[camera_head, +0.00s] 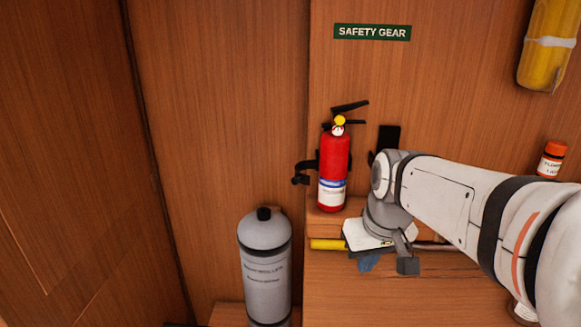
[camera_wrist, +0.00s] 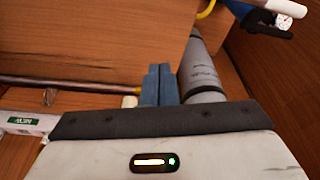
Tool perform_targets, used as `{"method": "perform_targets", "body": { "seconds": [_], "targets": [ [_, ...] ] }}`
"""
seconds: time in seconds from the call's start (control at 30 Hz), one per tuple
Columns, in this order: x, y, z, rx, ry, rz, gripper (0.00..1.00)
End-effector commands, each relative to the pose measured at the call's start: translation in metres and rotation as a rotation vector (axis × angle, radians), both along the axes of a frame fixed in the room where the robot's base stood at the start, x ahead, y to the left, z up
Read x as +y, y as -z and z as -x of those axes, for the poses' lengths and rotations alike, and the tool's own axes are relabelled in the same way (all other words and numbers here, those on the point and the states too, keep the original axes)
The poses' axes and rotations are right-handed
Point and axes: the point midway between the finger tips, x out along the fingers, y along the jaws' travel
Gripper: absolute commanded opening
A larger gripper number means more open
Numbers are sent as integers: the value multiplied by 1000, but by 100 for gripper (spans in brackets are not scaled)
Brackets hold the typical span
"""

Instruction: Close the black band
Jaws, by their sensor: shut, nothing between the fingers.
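The black band (camera_head: 302,172) shows at the left of the red fire extinguisher (camera_head: 333,165), its dark end sticking out to the left. Its front does not cross the extinguisher. A black upright piece (camera_head: 389,138) stands on the wall right of the extinguisher; I cannot tell if it belongs to the band. My gripper (camera_head: 369,263) is below and right of the extinguisher, apart from the band. Its blue fingers (camera_wrist: 158,85) are shut and empty.
A grey cylinder (camera_head: 265,262) stands at the lower left, and shows behind my fingers in the wrist view (camera_wrist: 203,70). A yellow-ended pole (camera_head: 328,244) lies below the extinguisher. An orange-capped bottle (camera_head: 551,160) and a yellow cylinder (camera_head: 548,42) are at the right.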

Motion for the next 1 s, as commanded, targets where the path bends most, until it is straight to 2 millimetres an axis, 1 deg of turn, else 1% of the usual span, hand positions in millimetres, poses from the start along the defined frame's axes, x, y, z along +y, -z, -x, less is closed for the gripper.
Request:
{"method": "perform_targets", "body": {
  "seconds": [0.03,0.07,0.1,0.17,0.2,0.27,0.3,0.4,0.5,0.6,0.7,0.77,0.87,0.97,1.0],
  "targets": [
    [11,-24,-30,1,-63,-3,0],
    [17,-35,-46,2,-102,-5,0],
    [26,-49,-67,0,-155,-8,0],
    [40,-68,-97,-5,-237,-13,0],
    [50,-79,-117,-9,-292,-14,0],
    [66,-94,-146,-14,-374,-21,0],
    [77,-102,-164,-19,-427,-23,0],
    [103,-119,-203,-34,-554,-31,0],
    [125,-128,-231,-46,-660,-37,0],
    [141,-134,-249,-59,-737,-41,0],
    [151,-136,-258,-68,-782,-44,0],
    [154,-135,-261,-69,-798,-44,0],
    [157,-129,-264,-71,-805,-45,0],
    [161,-115,-266,-69,-804,-45,0],
    [163,-108,-267,-68,-804,-45,0]
  ]
}}
